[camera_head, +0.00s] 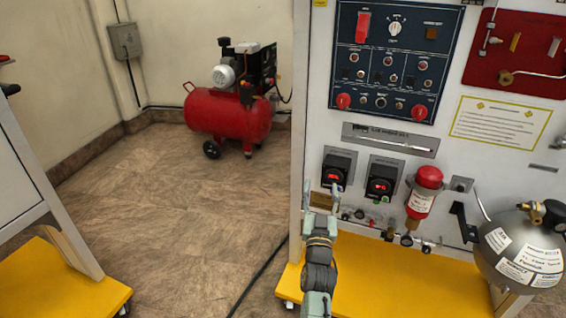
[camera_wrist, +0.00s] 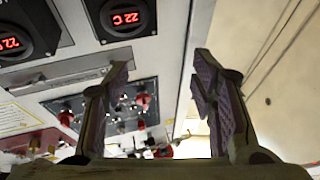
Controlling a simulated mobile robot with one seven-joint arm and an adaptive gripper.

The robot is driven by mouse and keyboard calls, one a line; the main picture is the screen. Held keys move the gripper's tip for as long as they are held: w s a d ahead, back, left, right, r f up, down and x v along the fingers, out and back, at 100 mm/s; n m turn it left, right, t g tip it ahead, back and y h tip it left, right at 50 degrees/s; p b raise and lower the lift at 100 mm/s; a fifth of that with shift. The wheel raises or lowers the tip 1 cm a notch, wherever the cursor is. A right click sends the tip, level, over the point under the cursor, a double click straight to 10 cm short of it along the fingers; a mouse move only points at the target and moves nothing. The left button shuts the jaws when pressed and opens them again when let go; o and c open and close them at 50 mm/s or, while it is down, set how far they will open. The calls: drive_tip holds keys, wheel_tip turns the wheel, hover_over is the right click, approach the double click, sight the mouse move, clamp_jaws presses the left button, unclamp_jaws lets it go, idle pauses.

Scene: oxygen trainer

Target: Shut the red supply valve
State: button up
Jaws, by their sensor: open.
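My gripper (camera_head: 321,207) is in front of the lower left part of the white trainer panel, pointing up, below the left digital display. It also shows in the wrist view (camera_wrist: 160,75), with its two fingers wide apart and nothing between them. Which part is the red supply valve I cannot tell for sure. Red candidates in the head view are a red-topped cylinder (camera_head: 423,190) with a white label, right of my gripper, and two red knobs on the blue panel, left (camera_head: 343,101) and right (camera_head: 419,112). Small fittings (camera_head: 360,214) beside my gripper are partly hidden by it.
Two digital displays, left (camera_head: 337,167) and right (camera_head: 382,180), sit above the fittings. A grey sphere tank (camera_head: 518,250) stands at the right. A yellow base (camera_head: 400,280) juts out below the panel.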

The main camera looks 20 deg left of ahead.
drive_tip(key=s+a+r+n+y, duration=0.1)
drive_tip(key=s+a+r+y, duration=0.1)
drive_tip(key=a+r, duration=0.2)
drive_tip(key=s+a+r+n+t+y+b, duration=0.1)
drive_tip(key=s+a+r+y, duration=0.2)
drive_tip(key=a+r, duration=0.2)
drive_tip(key=shift+s+r+b, duration=0.25)
drive_tip(key=shift+r+b, duration=0.05)
drive_tip(key=shift+r, duration=1.05)
drive_tip(key=shift+a, duration=0.1)
